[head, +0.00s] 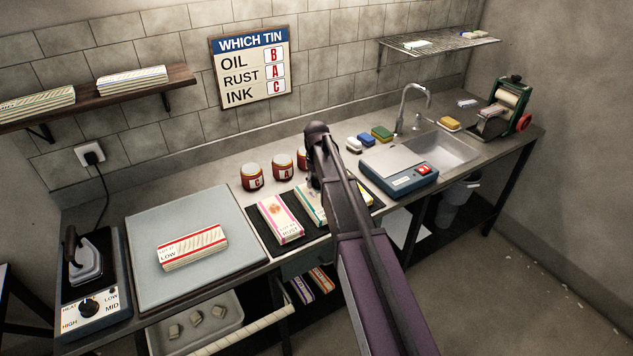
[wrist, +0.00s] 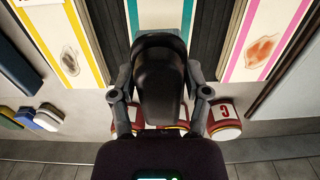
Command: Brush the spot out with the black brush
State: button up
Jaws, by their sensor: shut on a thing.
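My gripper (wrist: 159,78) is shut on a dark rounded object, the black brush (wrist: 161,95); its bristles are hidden. In the wrist view it is over the teal-striped cloth (wrist: 182,12), hiding part of it; I cannot tell if it touches. No spot shows on that cloth's visible part. The yellow-striped cloth (wrist: 88,25) has a grey-brown spot (wrist: 70,60). The pink-striped cloth (wrist: 268,18) has an orange-brown spot (wrist: 262,50). In the head view my gripper (head: 314,184) is mostly behind my arm, by the teal-striped cloth (head: 306,199) and pink-striped cloth (head: 279,218).
Several red-labelled tins, including tin C (head: 252,178) and tin A (head: 283,167), stand behind the cloths. A grey board (head: 150,230) with a folded cloth (head: 190,247) lies left, beside an iron (head: 84,258). A scale (head: 400,175) and sink (head: 445,147) are right. A sign (head: 253,66) hangs above.

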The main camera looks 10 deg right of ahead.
jog(key=shift+r+p, duration=1.45)
jog(key=shift+r, duration=0.1)
jog(key=shift+f, duration=0.15)
jog(key=shift+f+b, duration=0.45)
jog(key=shift+b, duration=0.15)
jog(key=shift+f, duration=0.1)
